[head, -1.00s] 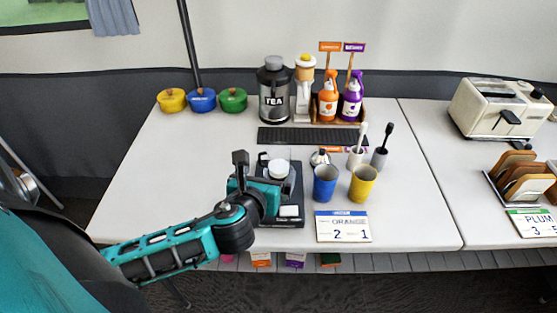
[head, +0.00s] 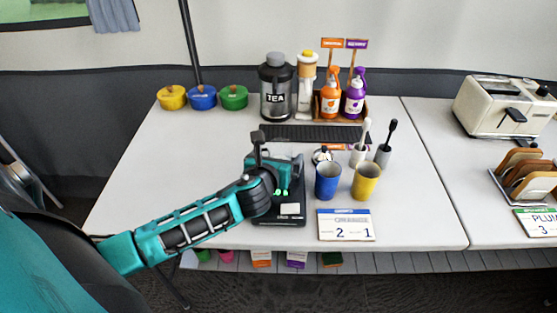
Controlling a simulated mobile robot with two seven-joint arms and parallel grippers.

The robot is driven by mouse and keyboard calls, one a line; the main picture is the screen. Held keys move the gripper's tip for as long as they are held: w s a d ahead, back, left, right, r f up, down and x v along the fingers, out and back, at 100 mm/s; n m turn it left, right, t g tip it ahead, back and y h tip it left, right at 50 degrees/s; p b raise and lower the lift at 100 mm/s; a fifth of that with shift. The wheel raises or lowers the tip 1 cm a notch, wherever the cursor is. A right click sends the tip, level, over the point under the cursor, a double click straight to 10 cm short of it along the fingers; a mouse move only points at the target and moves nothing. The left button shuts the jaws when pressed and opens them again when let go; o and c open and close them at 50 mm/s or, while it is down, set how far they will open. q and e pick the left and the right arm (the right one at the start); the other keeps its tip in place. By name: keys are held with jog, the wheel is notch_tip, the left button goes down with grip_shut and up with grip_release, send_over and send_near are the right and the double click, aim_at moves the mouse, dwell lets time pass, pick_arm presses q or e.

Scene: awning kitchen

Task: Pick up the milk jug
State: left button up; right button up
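I cannot tell for certain which thing is the milk jug. A small silvery vessel with a dark knob (head: 322,155) stands behind the blue cup. My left gripper (head: 281,190) is over the black scale-like slab (head: 291,218), left of the blue cup. A white round thing seen on this slab earlier is now hidden by the gripper. Small green tips show at the gripper's front, but whether it is open or holds anything is not clear. My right gripper is not in view.
A blue cup (head: 327,181) and a yellow cup (head: 366,182) stand right of the gripper, near two brushes in holders. A tea canister (head: 276,88) and spray bottles stand behind.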

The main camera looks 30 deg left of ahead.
pick_arm(q)
jog(key=c, duration=0.9)
jog(key=shift+c, duration=0.5)
jog(key=shift+r, duration=0.15)
